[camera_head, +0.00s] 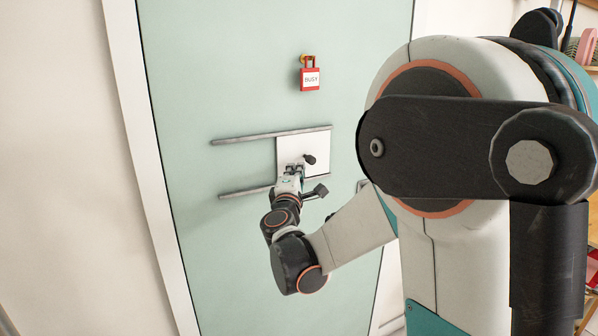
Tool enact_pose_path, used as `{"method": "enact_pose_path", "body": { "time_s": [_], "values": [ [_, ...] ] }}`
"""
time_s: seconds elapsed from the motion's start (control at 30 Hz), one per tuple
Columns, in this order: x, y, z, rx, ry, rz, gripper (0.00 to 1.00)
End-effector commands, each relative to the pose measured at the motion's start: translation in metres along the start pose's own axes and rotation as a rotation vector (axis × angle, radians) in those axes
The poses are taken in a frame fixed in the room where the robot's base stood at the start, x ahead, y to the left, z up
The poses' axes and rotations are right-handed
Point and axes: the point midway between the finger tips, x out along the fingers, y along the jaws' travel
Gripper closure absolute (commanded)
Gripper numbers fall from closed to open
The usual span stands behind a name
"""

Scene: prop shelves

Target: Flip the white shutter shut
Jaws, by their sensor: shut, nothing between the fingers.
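The white shutter (289,150) is a flat white panel with a dark knob (309,159). It sits between two grey horizontal rails, the upper one (250,138) and the lower one (240,192), at their right end. My gripper (294,168) is shut and empty, in front of the lower left part of the panel, to the left of the knob. I cannot tell whether it touches the panel. My gripper and wrist hide the panel's lower left part and some of the lower rail.
The rails are on a pale green door (205,90) with a white frame (128,100). A red padlock marked BUSY (310,78) hangs above the rails. The door surface left of the panel is clear. Shelves with items (584,48) stand at the far right.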

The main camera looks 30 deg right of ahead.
Motion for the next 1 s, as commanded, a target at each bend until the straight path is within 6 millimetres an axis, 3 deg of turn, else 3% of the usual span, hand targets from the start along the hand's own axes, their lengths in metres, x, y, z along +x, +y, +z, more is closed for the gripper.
{"method": "enact_pose_path", "body": {
  "time_s": [0.1, 0.3, 0.5, 0.7, 1.0],
  "values": [
    [-0.009, -0.003, -0.011, 0.000, 0.001, 0.001, 1.00],
    [-0.056, 0.001, -0.009, 0.000, 0.001, 0.000, 1.00],
    [-0.089, 0.000, -0.009, 0.000, 0.000, 0.001, 1.00],
    [-0.104, -0.002, -0.009, 0.000, -0.001, 0.000, 1.00],
    [-0.106, -0.002, -0.009, 0.000, -0.002, 0.000, 1.00]
  ]
}}
